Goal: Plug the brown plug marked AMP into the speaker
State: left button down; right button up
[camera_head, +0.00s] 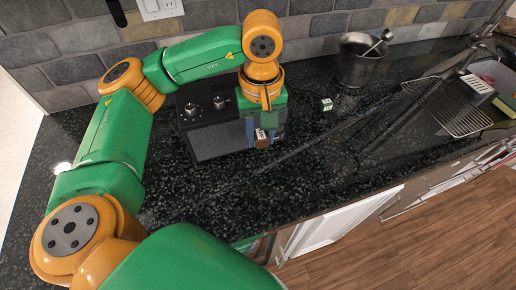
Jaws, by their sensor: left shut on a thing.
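The speaker (222,141) is a dark box with knobs on its top, standing on the black counter near the back wall, left of centre. My left gripper (263,138) points down just right of the speaker's front part. It is shut on a small brown plug (262,144) with a pale label on it; the lettering is too small to read. The gripper and wrist hide part of the speaker's right side, and I cannot tell whether the plug touches the speaker. My right gripper is not in view.
A small green block with white marks (326,104) lies on the counter to the right. A dark metal bucket (357,65) stands behind it. A wire rack (446,107) lies farther right. The counter (330,160) in front is clear. A wall outlet (160,8) is at the back.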

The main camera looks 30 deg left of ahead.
pick_arm(q)
jog(key=w+a+r+n+p, duration=0.4)
jog(key=r+n, duration=0.2)
jog(key=n, duration=0.4)
jog(key=w+a+r+n+p, duration=0.35)
jog(key=r+n, duration=0.25)
jog(key=n, duration=0.3)
jog(key=f+b, duration=0.1)
jog(key=f, duration=0.1)
jog(key=f+b, duration=0.1)
jog(key=f, duration=0.1)
jog(key=f+b, duration=0.1)
jog(key=f, duration=0.1)
jog(key=shift+s+a+f, duration=0.1)
jog(key=shift+s+a, duration=0.1)
jog(key=shift+s, duration=0.1)
jog(key=shift+w+f, duration=0.1)
jog(key=shift+f, duration=0.4)
jog(key=shift+r, duration=0.1)
jog(key=shift+f, duration=0.65)
jog(key=shift+c, duration=2.2)
grip_release()
